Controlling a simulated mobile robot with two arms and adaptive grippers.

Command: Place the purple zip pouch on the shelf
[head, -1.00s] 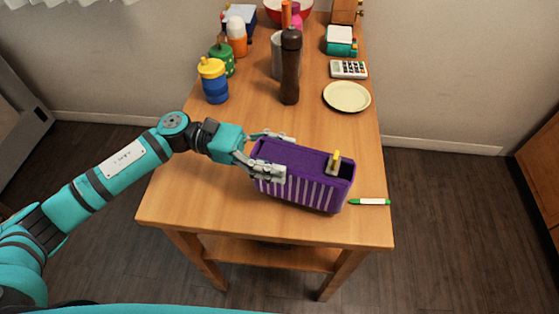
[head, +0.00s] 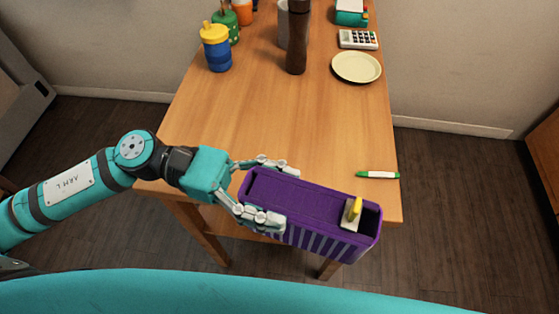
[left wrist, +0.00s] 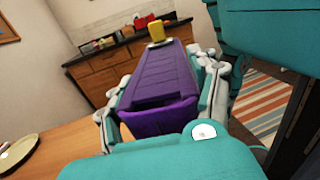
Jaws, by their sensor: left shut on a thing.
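The purple zip pouch (head: 305,205) is long and box-shaped with pale stripes on its side and a yellow-and-white piece standing at its right end. My left gripper (head: 280,192) is shut on its left end, one finger along each long side. The pouch is held over the near edge of the wooden table. In the left wrist view the pouch (left wrist: 160,85) lies between the fingers and points away from the camera. A lower shelf of the table is mostly hidden behind the pouch. My right gripper is not in view.
A green-and-white marker (head: 378,175) lies at the table's right edge. A cream plate (head: 357,67), a calculator (head: 358,39), a brown bottle (head: 298,40) and a blue-and-yellow cup (head: 216,48) stand further back. The middle of the wooden table (head: 270,120) is clear.

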